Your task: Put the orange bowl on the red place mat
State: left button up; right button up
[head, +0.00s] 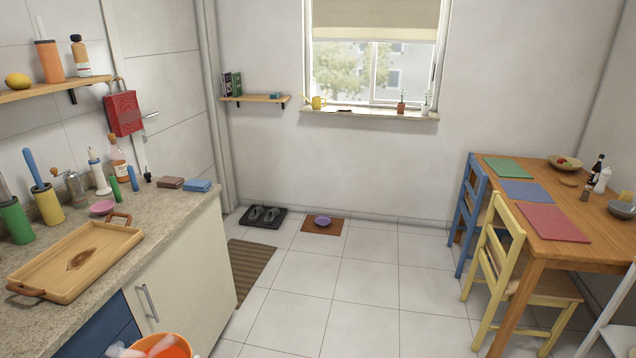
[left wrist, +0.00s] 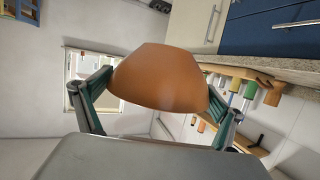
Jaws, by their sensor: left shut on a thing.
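The orange bowl (left wrist: 160,80) fills the middle of the left wrist view. My left gripper (left wrist: 155,100) is shut on it, with a teal-padded finger at each side. That view is upside down; the bowl's narrow base faces the floor, so it looks upright. Its inside is hidden. The red place mat (head: 553,222) lies flat and bare at the near end of the wooden table at the right in the head view, far from the counter. My right gripper is not in view.
An orange rounded rim (head: 178,347) with pale shapes is cut off below the counter; I cannot tell what it is. A yellow chair (head: 507,240) and a blue chair (head: 468,210) stand along the table (head: 536,250). Blue and green mats lie beyond. The tiled floor (head: 370,285) between is open.

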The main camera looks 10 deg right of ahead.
aim_at(558, 221)
jog(key=z, duration=2.7)
jog(key=j+z, duration=0.15)
jog(key=z, duration=0.25)
jog(key=i+j+z, duration=0.1)
jog(key=z, duration=0.3)
jog(key=i+j, duration=0.1)
jog(key=j, duration=1.25)
jog(key=i+j, duration=0.15)
jog(key=j, duration=0.55)
jog(key=i+j, duration=0.1)
jog(key=j, duration=1.25)
jog(key=i+j, duration=0.15)
jog(key=j, duration=0.55)
